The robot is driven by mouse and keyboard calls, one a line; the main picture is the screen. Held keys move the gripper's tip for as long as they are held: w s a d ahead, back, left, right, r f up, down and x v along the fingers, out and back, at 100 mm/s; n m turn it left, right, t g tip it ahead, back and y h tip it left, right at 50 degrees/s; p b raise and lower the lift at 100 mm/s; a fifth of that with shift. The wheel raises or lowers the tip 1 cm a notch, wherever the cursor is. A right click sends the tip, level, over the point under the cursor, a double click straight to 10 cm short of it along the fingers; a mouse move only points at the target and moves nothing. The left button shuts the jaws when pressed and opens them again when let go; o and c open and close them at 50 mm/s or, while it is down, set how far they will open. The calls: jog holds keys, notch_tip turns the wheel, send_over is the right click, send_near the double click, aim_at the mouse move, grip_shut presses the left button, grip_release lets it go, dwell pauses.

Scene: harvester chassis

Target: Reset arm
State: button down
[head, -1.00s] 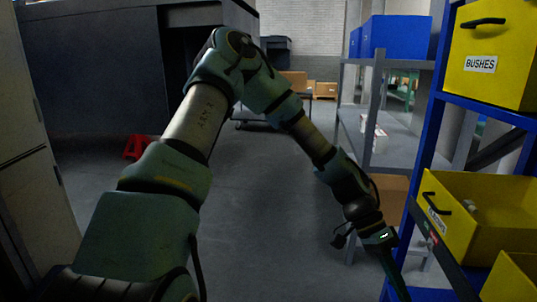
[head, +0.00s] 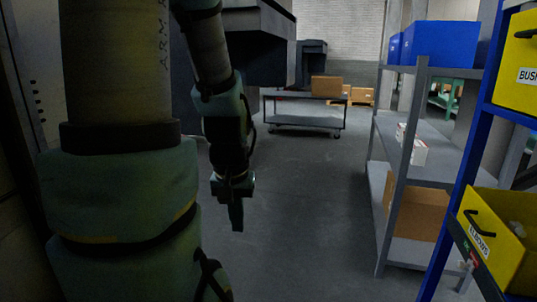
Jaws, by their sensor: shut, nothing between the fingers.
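My gripper (head: 237,215) hangs at the end of my arm, left of the middle of the head view, pointing down over the grey floor. It is shut and holds nothing. My arm is folded back, with its thick links filling the left side of the view. The gripper is apart from the shelves and from everything else in view.
On the right stand a blue rack with a yellow bin marked BUSHES (head: 518,75), another yellow bin (head: 488,240), and a grey shelf (head: 420,135) with a blue bin (head: 440,43). A cart (head: 305,121) carries a cardboard box (head: 326,87). The middle floor (head: 310,220) is clear.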

notch_tip(320, 180, up, 20)
jog(key=p, duration=1.8)
jog(key=shift+d, duration=0.1)
